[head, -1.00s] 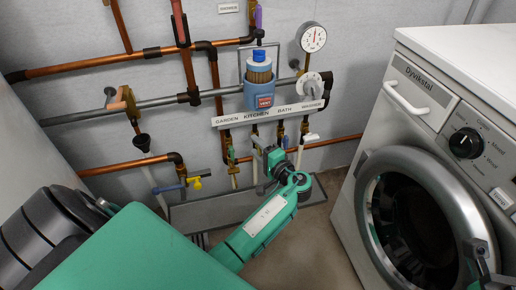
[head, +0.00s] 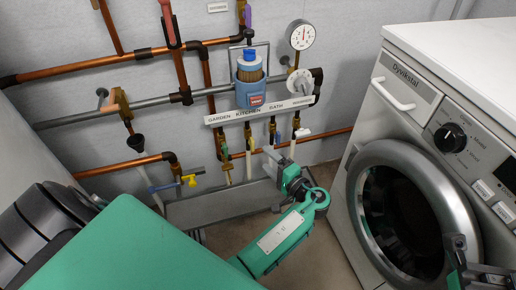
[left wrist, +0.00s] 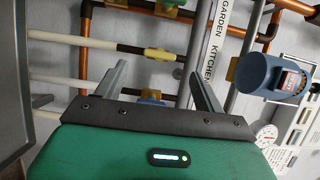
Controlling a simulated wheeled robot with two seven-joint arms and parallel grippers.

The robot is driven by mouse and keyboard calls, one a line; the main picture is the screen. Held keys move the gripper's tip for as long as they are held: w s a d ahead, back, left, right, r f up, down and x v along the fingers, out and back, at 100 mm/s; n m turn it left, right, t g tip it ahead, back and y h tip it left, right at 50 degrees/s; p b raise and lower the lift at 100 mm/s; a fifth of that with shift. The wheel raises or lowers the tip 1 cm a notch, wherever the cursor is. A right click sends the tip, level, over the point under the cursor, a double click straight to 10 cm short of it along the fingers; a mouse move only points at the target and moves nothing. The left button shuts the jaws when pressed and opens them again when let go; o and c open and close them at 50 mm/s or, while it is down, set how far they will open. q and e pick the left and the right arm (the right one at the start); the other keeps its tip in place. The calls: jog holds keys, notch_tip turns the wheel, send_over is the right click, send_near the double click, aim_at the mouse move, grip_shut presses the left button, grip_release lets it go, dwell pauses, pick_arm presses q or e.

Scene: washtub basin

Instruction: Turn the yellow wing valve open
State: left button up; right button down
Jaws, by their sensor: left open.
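The yellow wing valve (head: 250,144) sits on the pipe below the KITCHEN label of the white manifold strip. In the left wrist view it is the yellow piece (left wrist: 159,54) on a white and black pipe, seen beyond and between the fingers. My left gripper (head: 272,162) is open and empty, right of and below the valve in the head view. Its two grey fingers (left wrist: 157,82) are spread apart, with no visible contact. My right gripper (head: 466,268) is partly in view at the bottom right; its jaw state is unclear.
A green valve (head: 224,152), a blue one (head: 272,137) and a white one (head: 301,133) flank the yellow valve. A blue filter housing (head: 250,94) hangs above the labels. A washing machine (head: 425,120) stands right.

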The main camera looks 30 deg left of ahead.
pick_arm(q)
jog(key=shift+v, duration=2.2)
